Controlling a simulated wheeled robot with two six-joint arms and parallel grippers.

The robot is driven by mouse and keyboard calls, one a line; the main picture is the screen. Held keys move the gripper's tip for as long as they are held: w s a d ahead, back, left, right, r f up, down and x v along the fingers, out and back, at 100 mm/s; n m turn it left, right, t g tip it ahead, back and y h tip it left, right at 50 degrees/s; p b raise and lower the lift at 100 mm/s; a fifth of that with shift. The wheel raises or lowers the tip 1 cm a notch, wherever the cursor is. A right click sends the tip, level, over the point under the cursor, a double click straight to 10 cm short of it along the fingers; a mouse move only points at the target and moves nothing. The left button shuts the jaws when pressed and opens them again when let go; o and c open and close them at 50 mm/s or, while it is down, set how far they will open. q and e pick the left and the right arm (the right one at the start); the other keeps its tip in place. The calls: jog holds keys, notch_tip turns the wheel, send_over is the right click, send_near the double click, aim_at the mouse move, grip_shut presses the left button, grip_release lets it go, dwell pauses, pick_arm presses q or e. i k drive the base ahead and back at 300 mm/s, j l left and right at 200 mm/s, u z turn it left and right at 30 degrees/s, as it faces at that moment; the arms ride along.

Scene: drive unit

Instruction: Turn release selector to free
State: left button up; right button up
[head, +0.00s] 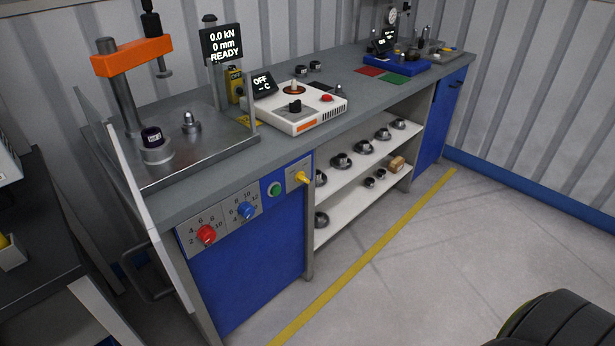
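A yellow selector knob (301,178) sits on a small grey plate at the right end of the workbench's front control panel. It looks like the release selector, but the plate's label is too small to read, so its setting cannot be told. Left of it on the panel are a green button (275,189), a blue knob (246,211) and a red knob (206,234), both knobs with number scales. Neither of my grippers is in view.
Above the panel stands a press with an orange arm (132,56) and a display (222,42) reading 0.0 kN, 0 mm, READY. A white heater-like unit (293,108) reads OFF. Shelves (345,178) hold several metal parts.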

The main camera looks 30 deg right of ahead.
aim_at(300, 177)
jog(key=i+l, duration=0.1)
jog(key=l, duration=0.35)
jog(key=i+l, duration=0.1)
jog(key=l, duration=0.35)
jog(key=i+l, duration=0.1)
jog(key=l, duration=0.35)
jog(key=i+l, duration=0.1)
jog(key=l, duration=0.3)
jog(key=i+l, duration=0.1)
jog(key=l, duration=0.35)
